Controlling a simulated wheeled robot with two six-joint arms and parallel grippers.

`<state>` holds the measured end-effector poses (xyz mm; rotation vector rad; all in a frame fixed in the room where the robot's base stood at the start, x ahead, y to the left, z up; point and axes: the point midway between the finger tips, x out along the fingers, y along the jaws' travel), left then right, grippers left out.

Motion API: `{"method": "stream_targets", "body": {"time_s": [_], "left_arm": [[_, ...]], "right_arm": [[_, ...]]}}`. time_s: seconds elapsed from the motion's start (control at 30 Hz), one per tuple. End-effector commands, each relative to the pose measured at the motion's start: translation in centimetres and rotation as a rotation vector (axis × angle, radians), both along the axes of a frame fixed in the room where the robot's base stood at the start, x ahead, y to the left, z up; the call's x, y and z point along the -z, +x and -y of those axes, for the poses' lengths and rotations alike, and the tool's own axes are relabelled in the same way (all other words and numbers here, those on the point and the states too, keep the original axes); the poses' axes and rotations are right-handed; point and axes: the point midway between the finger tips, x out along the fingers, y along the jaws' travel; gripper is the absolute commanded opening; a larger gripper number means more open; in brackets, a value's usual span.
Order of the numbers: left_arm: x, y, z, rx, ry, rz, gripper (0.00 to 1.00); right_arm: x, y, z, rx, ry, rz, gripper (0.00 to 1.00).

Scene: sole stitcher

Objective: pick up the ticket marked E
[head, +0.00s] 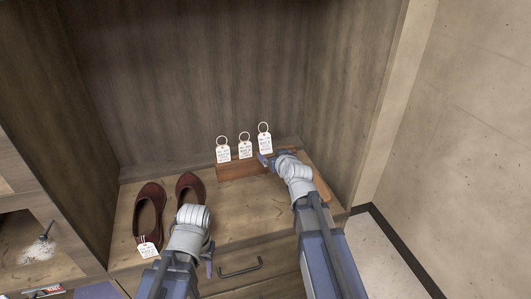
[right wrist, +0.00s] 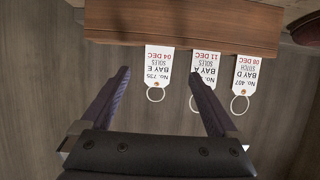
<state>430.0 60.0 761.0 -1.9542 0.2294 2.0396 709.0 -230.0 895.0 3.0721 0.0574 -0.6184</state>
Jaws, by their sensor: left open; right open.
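My left gripper (head: 208,262) is open and low in front of the shoes.
The BAY D ticket (right wrist: 243,73) stands at the other end of the block. Two dark red shoes (head: 149,212) sit on the cubby floor, with a white tag (head: 148,250) at the left one. Cubby walls close in behind and at the sides.

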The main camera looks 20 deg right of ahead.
Motion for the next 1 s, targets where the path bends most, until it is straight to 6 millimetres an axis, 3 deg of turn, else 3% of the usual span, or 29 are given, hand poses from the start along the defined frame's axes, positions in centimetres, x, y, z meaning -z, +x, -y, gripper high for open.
{"method": "stream_targets", "body": {"time_s": [0.17,0.4,0.63,1.0], "left_arm": [[0.1,0.0,0.0,0.0,0.0,0.0,0.5],[1.1,0.0,0.0,0.0,0.0,0.0,0.5],[1.4,0.0,0.0,0.0,0.0,0.0,0.5],[3.4,0.0,0.0,0.0,0.0,0.0,0.5]], "right_arm": [[0.0,0.3,0.2,0.004,0.0,0.007,0.95],[1.0,2.5,0.1,0.004,0.001,0.006,0.95],[1.3,3.0,0.1,0.004,0.001,0.005,0.95],[3.3,7.2,-0.1,0.003,0.001,0.005,0.95]]}}
